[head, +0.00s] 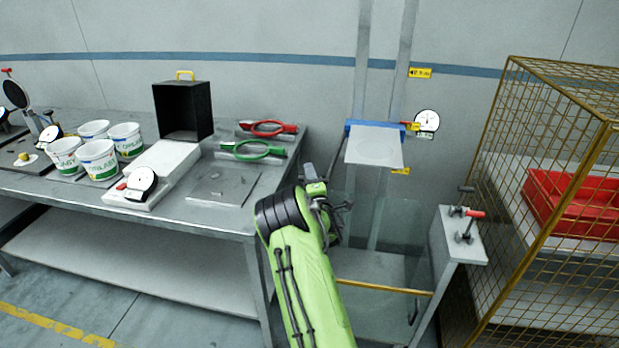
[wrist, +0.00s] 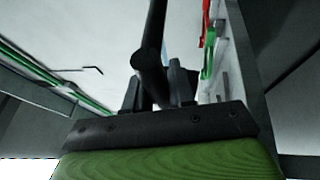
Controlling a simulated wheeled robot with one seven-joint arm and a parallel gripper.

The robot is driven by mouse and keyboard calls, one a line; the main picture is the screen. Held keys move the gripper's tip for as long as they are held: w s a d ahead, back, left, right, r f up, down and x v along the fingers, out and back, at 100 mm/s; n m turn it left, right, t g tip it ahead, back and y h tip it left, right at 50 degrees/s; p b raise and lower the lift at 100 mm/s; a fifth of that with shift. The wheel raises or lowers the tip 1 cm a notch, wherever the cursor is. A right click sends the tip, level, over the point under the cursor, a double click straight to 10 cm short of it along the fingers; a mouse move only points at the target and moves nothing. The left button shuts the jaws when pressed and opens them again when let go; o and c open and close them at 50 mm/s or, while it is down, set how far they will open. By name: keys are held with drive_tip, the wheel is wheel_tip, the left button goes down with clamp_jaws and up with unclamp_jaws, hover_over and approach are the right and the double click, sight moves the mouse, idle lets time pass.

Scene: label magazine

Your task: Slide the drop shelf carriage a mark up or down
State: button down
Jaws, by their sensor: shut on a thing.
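The drop shelf carriage is a blue bar (head: 362,127) with a pale shelf plate (head: 374,148), sitting on two upright grey rails (head: 363,60). A red and yellow piece is at its right end. Yellow marks show beside the rails, one above (head: 420,72) and one below (head: 400,171) the carriage. My gripper (head: 335,203) is below and left of the carriage, partly hidden by my green arm. In the wrist view my gripper (wrist: 155,92) is shut on a dark round bar (wrist: 152,65). A thin dark rod seems to run up toward the carriage's left end; the join is unclear.
A white dial (head: 427,121) is right of the carriage. The steel bench (head: 225,222) at left holds tubs, a black box (head: 183,110) and red and green looped tools. A clear panel (head: 398,235) and a post with levers (head: 445,250) stand below right. A yellow mesh cage (head: 520,200) is at right.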

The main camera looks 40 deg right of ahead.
wheel_tip(320, 180, up, 18)
drive_tip(key=p, duration=1.2)
drive_tip(key=c, duration=1.1)
unclamp_jaws()
drive_tip(key=shift+o, duration=0.2)
drive_tip(key=b+v, duration=0.1)
drive_tip(key=v, duration=1.4)
drive_tip(key=shift+s+a, duration=0.15)
drive_tip(key=shift+s, duration=0.2)
